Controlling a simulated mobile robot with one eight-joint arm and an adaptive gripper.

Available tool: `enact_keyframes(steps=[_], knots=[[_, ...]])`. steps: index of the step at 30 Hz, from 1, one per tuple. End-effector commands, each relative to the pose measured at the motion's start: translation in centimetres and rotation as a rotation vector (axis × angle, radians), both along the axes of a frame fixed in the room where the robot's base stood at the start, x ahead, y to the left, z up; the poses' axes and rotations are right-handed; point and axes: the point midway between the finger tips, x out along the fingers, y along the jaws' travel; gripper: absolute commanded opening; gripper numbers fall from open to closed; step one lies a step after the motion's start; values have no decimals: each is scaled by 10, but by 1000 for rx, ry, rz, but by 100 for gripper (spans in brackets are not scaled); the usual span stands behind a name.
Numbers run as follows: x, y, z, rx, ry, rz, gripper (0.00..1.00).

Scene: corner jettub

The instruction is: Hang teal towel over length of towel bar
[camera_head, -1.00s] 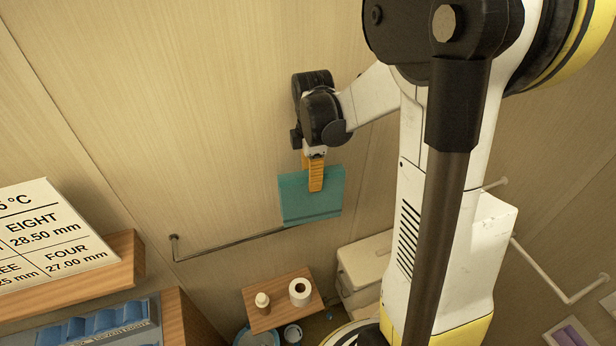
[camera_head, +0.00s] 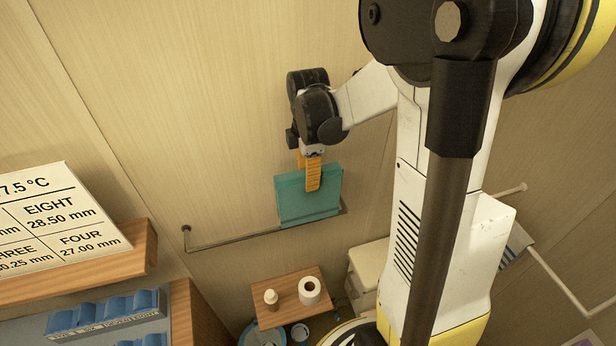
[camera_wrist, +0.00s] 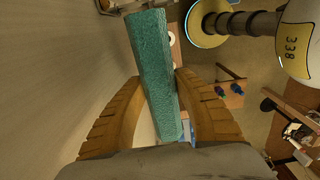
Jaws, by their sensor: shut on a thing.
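The teal towel (camera_head: 308,197) is a folded, flat piece hanging down from my gripper (camera_head: 313,184). My gripper's orange fingers are shut on its top edge. In the wrist view the towel (camera_wrist: 153,75) lies between the two curved fingers of my gripper (camera_wrist: 158,110). The metal towel bar (camera_head: 235,240) runs along the wood-panelled wall, with one end bracket at the left. In the head view the towel's lower edge overlaps the bar's right part. I cannot tell whether they touch. Part of the bar is hidden behind the towel.
A small wooden shelf (camera_head: 273,312) below the bar holds a toilet roll (camera_head: 310,291) and a small bottle (camera_head: 271,297). A white cistern (camera_head: 369,263) stands to its right. A sign (camera_head: 50,215) and wooden shelf (camera_head: 90,270) are at left. Another rail (camera_head: 565,285) is at right.

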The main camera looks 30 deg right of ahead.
Motion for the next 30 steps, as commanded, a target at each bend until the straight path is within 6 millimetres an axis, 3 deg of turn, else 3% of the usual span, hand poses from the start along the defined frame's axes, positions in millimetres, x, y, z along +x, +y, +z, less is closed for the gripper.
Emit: enact_keyframes(steps=[30], knots=[[0, 0, -81, 0, 0, 0, 16]])
